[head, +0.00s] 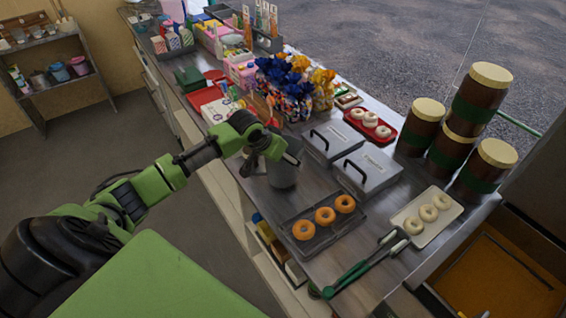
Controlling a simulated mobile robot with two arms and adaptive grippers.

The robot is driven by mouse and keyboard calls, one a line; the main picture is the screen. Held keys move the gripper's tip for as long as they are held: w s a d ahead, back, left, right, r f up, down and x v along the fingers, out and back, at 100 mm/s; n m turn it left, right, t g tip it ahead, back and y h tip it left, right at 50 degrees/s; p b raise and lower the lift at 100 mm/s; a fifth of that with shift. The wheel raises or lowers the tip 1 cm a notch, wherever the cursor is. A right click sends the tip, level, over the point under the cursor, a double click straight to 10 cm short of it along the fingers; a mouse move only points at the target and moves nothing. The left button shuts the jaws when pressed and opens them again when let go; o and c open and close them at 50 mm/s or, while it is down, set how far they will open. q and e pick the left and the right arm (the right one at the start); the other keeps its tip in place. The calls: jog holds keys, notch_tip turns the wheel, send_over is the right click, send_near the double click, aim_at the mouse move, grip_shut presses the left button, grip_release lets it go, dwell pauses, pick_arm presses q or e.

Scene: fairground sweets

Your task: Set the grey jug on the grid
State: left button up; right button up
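The grey jug (283,176) stands on the metal counter, left of the grey lidded boxes and behind the dark tray of orange doughnuts. My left gripper (266,160) is at the jug's upper left side, with its dark fingers close to the rim and partly covering it. I cannot tell whether the fingers touch the jug or how far apart they are. I cannot make out a grid for certain; the dark tray (304,250) holds ring doughnuts. My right gripper is not in view.
Two grey lidded boxes (366,171) stand right of the jug. Green-handled tongs (352,275) lie at the counter's front. A white tray (404,222) of pale doughnuts and stacked brown jars (481,96) are at the right. Wrapped sweets (290,88) crowd behind the jug.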

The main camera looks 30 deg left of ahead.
pick_arm(q)
jog(key=shift+f, duration=1.2)
jog(key=shift+f, duration=0.1)
jog(key=o, duration=1.5)
jog(key=shift+s, duration=0.1)
